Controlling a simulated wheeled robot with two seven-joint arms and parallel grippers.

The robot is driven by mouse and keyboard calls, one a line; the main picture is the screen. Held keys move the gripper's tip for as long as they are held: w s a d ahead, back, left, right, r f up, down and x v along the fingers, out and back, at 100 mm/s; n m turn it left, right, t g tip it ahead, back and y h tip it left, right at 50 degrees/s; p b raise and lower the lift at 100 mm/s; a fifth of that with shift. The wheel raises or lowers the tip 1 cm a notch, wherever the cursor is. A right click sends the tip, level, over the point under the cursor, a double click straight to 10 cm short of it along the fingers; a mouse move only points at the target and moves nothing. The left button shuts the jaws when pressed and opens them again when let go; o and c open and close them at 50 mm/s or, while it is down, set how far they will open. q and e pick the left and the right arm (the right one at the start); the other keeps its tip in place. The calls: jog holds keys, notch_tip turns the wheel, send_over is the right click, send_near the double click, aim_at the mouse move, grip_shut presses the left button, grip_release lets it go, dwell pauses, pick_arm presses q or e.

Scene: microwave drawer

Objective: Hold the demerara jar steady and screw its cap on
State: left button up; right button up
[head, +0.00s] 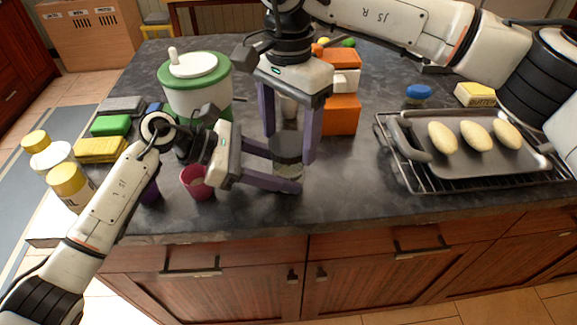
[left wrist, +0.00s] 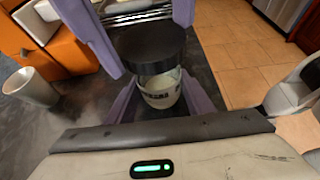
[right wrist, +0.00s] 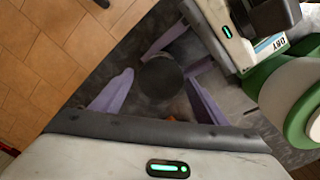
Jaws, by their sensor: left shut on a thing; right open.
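The demerara jar (head: 288,171) stands near the counter's front edge, a clear jar with pale contents and a label too small to read. Its dark round cap (left wrist: 147,47) sits on top of the jar; I cannot tell how tightly it is screwed. The cap also shows in the right wrist view (right wrist: 161,77). My left gripper (head: 284,172) is shut on the jar's body from the left, low down. My right gripper (head: 290,148) points down from above, open, with one finger on each side of the cap and gaps between.
A pink cup (head: 197,184) stands left of the jar, with a green-and-white salad spinner (head: 196,88) behind. Orange boxes (head: 341,113) and a pale cup (left wrist: 31,87) stand behind the jar. A tray (head: 440,165) of rolls sits on a rack at right.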

jog(key=n, duration=0.4)
jog(key=shift+n, duration=0.3)
jog(key=n, duration=1)
jog(key=c, duration=1)
jog(key=m, duration=1.3)
jog(key=shift+m, duration=0.4)
jog(key=o, duration=1)
